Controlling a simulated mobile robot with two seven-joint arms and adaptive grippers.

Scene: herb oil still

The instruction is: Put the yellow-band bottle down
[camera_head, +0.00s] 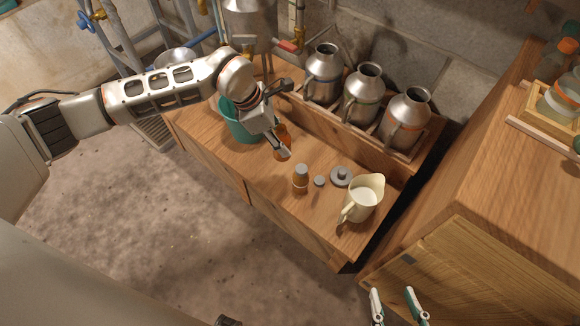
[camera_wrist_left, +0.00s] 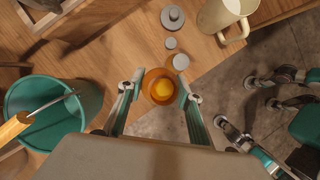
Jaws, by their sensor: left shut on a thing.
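My left gripper (camera_head: 279,147) is shut on an open amber bottle (camera_head: 281,136) over the wooden bench. The gripper's fingers hide part of the bottle, and no yellow band is clear there. In the left wrist view the bottle (camera_wrist_left: 161,87) is between the fingertips, seen from above, with yellow inside its mouth. I cannot tell whether its base touches the bench. A second amber bottle with a grey cap (camera_head: 301,174) stands on the bench nearby, with a pale band. My right gripper (camera_head: 396,298) is open and empty at the bottom right, away from the bench.
A small grey cap (camera_head: 319,181), a grey knobbed lid (camera_head: 341,176) and a cream jug (camera_head: 364,199) stand to the right. A teal bucket (camera_head: 240,130) is behind the left gripper. Three metal cans (camera_head: 361,95) stand in a wooden rack. Bare bench (camera_head: 270,185) lies in front.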

